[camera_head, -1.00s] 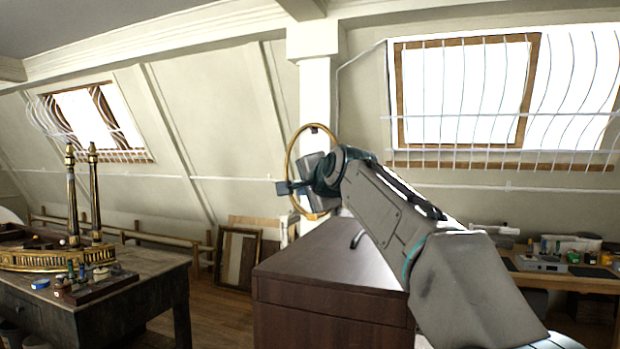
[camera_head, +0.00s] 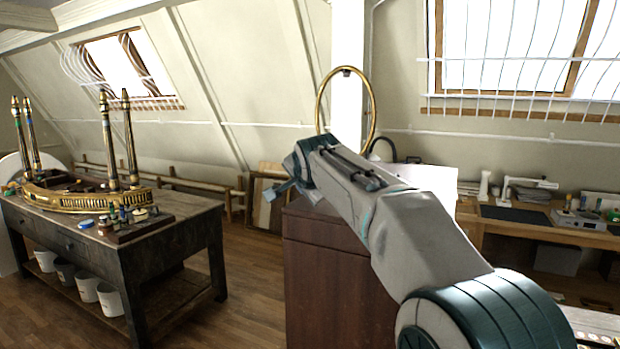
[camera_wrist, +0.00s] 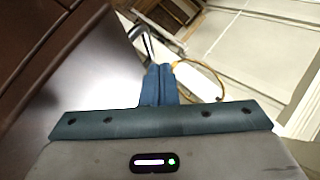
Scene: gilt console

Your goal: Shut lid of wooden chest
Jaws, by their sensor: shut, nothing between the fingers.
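A dark brown wooden chest (camera_head: 325,270) stands in the middle of the head view. My arm covers most of its top, so I cannot tell there how the lid sits. In the wrist view a smooth brown chest surface (camera_wrist: 85,75) fills the left, with a curved metal handle (camera_wrist: 141,40) beyond it. My gripper (camera_head: 284,189) is at the chest's upper left in the head view. In the wrist view its blue fingers (camera_wrist: 160,70) are together and empty, beside the brown surface and near the handle. I cannot tell whether they touch anything.
A gold hoop (camera_head: 320,100) rises behind my gripper. A dark workbench (camera_head: 190,245) with a gilt piece (camera_head: 95,201) stands at left. A desk (camera_head: 560,238) with tools is at right. Bare wooden floor (camera_head: 245,300) lies between bench and chest.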

